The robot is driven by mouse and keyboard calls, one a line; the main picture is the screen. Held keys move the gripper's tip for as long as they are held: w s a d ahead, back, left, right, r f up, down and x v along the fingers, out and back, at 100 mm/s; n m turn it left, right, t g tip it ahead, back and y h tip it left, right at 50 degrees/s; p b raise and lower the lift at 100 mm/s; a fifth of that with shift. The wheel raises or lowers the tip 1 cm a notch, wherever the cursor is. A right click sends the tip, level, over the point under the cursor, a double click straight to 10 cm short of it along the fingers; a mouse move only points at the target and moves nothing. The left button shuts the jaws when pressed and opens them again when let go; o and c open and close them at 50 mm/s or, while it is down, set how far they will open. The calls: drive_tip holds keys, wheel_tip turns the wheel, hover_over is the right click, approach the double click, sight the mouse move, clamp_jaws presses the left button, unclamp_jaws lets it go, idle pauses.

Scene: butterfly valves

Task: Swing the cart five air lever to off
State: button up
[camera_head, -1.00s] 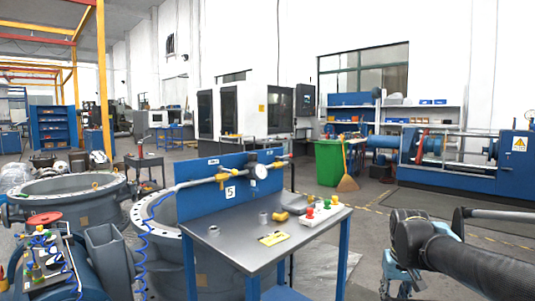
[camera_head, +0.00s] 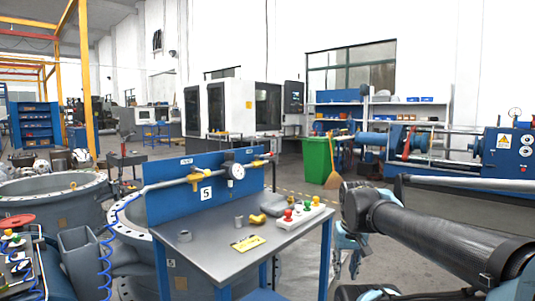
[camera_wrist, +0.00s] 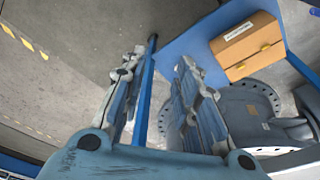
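The cart marked 5 (camera_head: 285,249) has a grey top and a blue back panel (camera_head: 165,204). A pipe with a round gauge (camera_head: 237,172) runs along the panel. A yellow valve fitting (camera_head: 195,178) sits on the pipe left of the gauge, and another (camera_head: 258,163) sits to its right. Small tags above them are too small to read, and I cannot tell the lever positions. My gripper (camera_head: 347,250) hangs low at the right of the cart, apart from the fittings. In the wrist view my gripper (camera_wrist: 152,100) is open and empty, pointing down past the cart's blue edge.
A control box with coloured buttons (camera_head: 303,213), a yellow tag (camera_head: 247,243) and loose fittings lie on the cart top. Large flanged valve bodies (camera_head: 60,205) stand at left. The wrist view shows a brown box (camera_wrist: 246,45) on a blue surface. A green bin (camera_head: 317,160) stands behind.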

drive_tip(key=w+a+r+m, duration=0.2)
drive_tip(key=w+a+r, duration=0.3)
drive_tip(key=w+r, duration=0.75)
drive_tip(key=w+a+r+m+y, duration=0.1)
drive_tip(key=w+a+r, duration=0.4)
drive_tip(key=w+r, duration=0.8)
drive_tip(key=w+a+r+m, duration=0.2)
drive_tip(key=w+a+r, duration=0.2)
drive_tip(key=w+r, duration=0.85)
drive_tip(key=w+a+r+m, duration=0.2)
drive_tip(key=w+a+r, duration=0.4)
drive_tip(key=w+a, duration=0.4)
drive_tip(key=shift+g+y, duration=0.4)
drive_tip(key=a+f, duration=0.1)
drive_tip(key=f, duration=0.4)
drive_tip(key=w+f, duration=0.1)
drive_tip(key=f, duration=0.5)
drive_tip(key=w+a+f, duration=0.1)
drive_tip(key=f, duration=0.4)
drive_tip(key=shift+a+f, duration=0.2)
drive_tip(key=shift+a, duration=0.1)
clamp_jaws()
drive_tip(key=shift+d, duration=0.15)
